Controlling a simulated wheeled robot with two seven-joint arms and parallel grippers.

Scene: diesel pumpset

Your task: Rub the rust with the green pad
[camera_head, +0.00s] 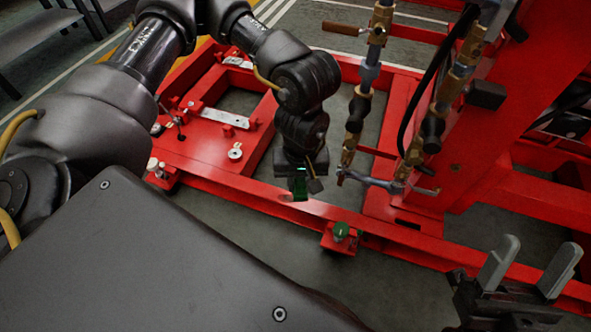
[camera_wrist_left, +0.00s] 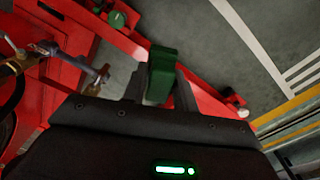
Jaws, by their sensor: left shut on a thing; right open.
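My left gripper (camera_head: 304,183) points down over the front rail of the red frame (camera_head: 255,190). It is shut on the green pad (camera_head: 300,189), a small dark green block. In the left wrist view the pad (camera_wrist_left: 162,72) sits between the two fingers, with the red rail behind it. I cannot tell whether the pad touches the rail. No rust patch can be made out clearly; the rail under the pad is partly hidden. My right gripper (camera_head: 530,264) is open and empty at the lower right.
A green knob (camera_head: 341,231) on a red bracket stands right of the pad, in front of the rail. Vertical pipes with brass fittings (camera_head: 355,118) and a grey-tipped valve (camera_head: 370,181) rise close to the right of my left gripper. Grey floor (camera_head: 270,235) is open in front.

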